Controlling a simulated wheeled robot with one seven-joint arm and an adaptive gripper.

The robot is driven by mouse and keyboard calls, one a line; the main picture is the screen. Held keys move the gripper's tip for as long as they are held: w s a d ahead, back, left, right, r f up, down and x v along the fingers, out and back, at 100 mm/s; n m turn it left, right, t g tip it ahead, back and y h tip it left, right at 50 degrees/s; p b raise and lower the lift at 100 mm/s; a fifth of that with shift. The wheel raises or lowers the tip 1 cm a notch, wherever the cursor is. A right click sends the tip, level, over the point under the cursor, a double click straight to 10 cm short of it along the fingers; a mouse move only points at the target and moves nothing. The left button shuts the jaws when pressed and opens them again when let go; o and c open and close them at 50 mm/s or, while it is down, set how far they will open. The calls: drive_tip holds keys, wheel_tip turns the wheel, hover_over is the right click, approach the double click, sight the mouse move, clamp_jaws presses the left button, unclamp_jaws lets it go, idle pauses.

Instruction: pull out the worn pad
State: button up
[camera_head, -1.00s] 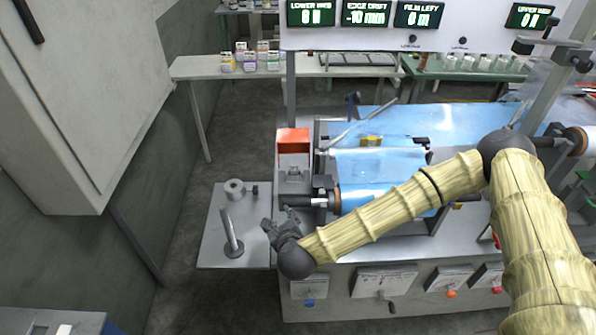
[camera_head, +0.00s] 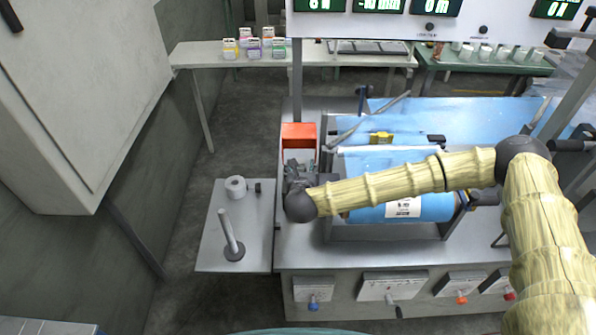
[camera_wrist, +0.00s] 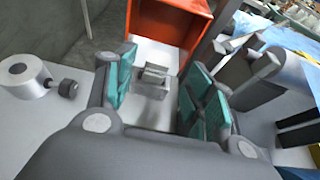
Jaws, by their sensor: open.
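My gripper (camera_head: 297,172) is over the left end of the machine, just in front of the open orange box (camera_head: 298,136). In the wrist view my gripper (camera_wrist: 160,88) is open, with a teal-lined finger on each side. Between and beyond the fingers is a small grey block-like fitting (camera_wrist: 152,80) on a pale plate, in front of the orange box (camera_wrist: 170,20). This fitting may hold the worn pad; I cannot tell the pad apart from it. The fingers do not visibly touch it. In the head view my gripper mostly hides this spot.
A blue film roll (camera_head: 425,207) with a white label lies right of my gripper. Grey machine parts (camera_wrist: 250,78) stand close to the right finger. A side shelf (camera_head: 212,225) at left holds an upright post (camera_head: 230,235) and a grey ring-shaped piece (camera_head: 236,187).

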sight(300, 163)
drive_tip(key=x, duration=0.1)
drive_tip(key=p+x, duration=0.1)
drive_tip(key=x, duration=0.1)
drive_tip(key=shift+a+r, duration=0.15)
drive_tip(key=shift+r, duration=0.1)
drive_tip(key=shift+x, duration=1.1)
drive_tip(key=shift+s+f, duration=0.1)
drive_tip(key=shift+c, duration=0.4)
drive_tip(key=c, duration=1.1)
